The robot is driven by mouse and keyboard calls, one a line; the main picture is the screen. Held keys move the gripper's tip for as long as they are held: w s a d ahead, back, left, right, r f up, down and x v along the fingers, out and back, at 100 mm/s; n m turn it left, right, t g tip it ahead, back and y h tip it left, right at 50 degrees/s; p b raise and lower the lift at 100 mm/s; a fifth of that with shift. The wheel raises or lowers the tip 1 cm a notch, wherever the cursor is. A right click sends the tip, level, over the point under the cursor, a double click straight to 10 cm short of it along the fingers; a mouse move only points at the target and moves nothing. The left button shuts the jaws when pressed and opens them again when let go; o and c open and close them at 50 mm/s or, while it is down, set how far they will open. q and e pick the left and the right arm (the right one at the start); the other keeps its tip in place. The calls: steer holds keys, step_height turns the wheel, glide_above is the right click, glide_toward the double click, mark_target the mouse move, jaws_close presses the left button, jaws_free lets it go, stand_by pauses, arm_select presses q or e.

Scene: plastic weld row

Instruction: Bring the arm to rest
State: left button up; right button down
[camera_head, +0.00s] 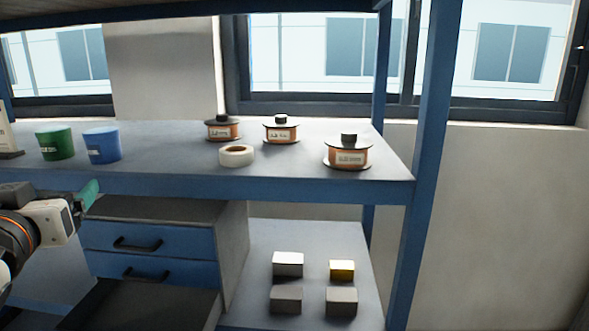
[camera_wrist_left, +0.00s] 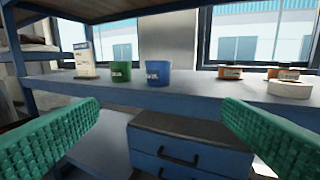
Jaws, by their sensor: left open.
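My left gripper (camera_head: 88,196) comes in at the left edge of the head view, in front of the blue workbench and a little below its top. In the left wrist view its two green ribbed fingers (camera_wrist_left: 150,128) stand wide apart with nothing between them. The drawer unit and the bench edge lie beyond the fingers, and the gripper appears clear of both. My right gripper is in neither view.
The workbench (camera_head: 290,190) bears a green cup (camera_head: 54,143), a blue cup (camera_head: 102,145), a white tape roll (camera_head: 237,156) and several spools (camera_head: 348,155). Below are blue drawers (camera_head: 150,243) and a shelf (camera_head: 250,303) with small blocks (camera_head: 342,271). A blue post (camera_head: 424,170) stands right.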

arm_select(q)
steer(key=s+d+f+m+g+h, duration=0.15)
steer(key=d+f+g, duration=0.25)
steer(key=f, duration=1.1)
steer(key=s+d+f+m+g+h, duration=0.1)
steer(key=d+f+m+g+h, duration=0.15)
steer(key=f, duration=1.35)
steer(key=s+d+f+m+g+h, duration=0.1)
steer(key=s+d+f+g, duration=0.25)
steer(key=s+f, duration=0.55)
steer(key=s+d+f+g+h, duration=0.1)
steer(key=s+d+f+g, duration=0.25)
steer(key=s+f, duration=0.55)
step_height(320, 180, down, 24)
steer(key=s+g, duration=0.1)
steer(key=s+a+f+g, duration=0.1)
steer(key=s+a+f, duration=0.2)
steer(key=s+f, duration=1.3)
steer(key=shift+s+a+f+m, duration=0.2)
steer(key=shift+s+f+m, duration=0.15)
steer(key=shift+f+m, duration=0.1)
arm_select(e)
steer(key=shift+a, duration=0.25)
arm_select(q)
steer(key=shift+g, duration=0.25)
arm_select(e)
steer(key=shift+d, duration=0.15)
